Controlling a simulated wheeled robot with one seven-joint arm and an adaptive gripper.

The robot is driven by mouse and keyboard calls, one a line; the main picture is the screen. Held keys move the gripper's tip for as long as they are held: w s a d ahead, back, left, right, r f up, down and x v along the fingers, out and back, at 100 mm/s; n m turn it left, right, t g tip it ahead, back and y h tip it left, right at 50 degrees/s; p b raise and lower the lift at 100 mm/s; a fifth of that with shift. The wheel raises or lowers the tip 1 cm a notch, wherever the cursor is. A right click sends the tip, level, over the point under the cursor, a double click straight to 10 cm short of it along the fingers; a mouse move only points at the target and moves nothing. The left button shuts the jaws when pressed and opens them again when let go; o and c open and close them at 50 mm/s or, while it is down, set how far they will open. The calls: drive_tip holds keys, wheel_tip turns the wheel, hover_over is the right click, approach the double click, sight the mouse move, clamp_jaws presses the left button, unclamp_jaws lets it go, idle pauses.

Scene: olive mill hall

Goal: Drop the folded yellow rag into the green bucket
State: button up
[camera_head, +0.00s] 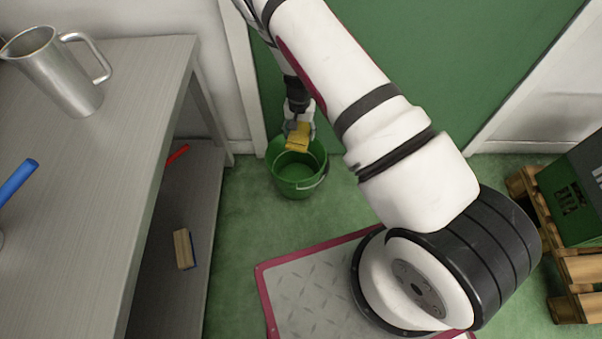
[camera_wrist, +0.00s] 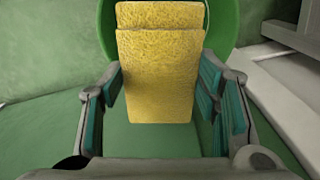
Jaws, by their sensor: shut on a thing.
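The folded yellow rag (camera_head: 298,137) is held in my gripper (camera_head: 299,128), above the back rim of the green bucket (camera_head: 298,181). The bucket stands on the green floor, upright, and the part of its inside that shows looks empty. In the wrist view the rag (camera_wrist: 160,70) hangs between the two teal-padded fingers of my gripper (camera_wrist: 162,98). The bucket (camera_wrist: 225,30) shows behind the rag there, and the rag hides much of it.
A grey metal table (camera_head: 130,150) stands at the left with a metal jug (camera_head: 60,75) and a blue-handled thing (camera_head: 18,180). Its lower shelf holds a wooden brush (camera_head: 184,249) and a red thing (camera_head: 177,155). A wooden pallet with a dark green crate (camera_head: 580,190) is at the right.

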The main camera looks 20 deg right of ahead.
wheel_tip(320, 180, down, 5)
drive_tip(key=b, duration=0.2)
drive_tip(key=shift+r+b, duration=0.1)
drive_tip(key=shift+b, duration=0.25)
drive_tip(key=o, duration=1.3)
wheel_tip(320, 180, up, 12)
drive_tip(key=shift+r, duration=0.1)
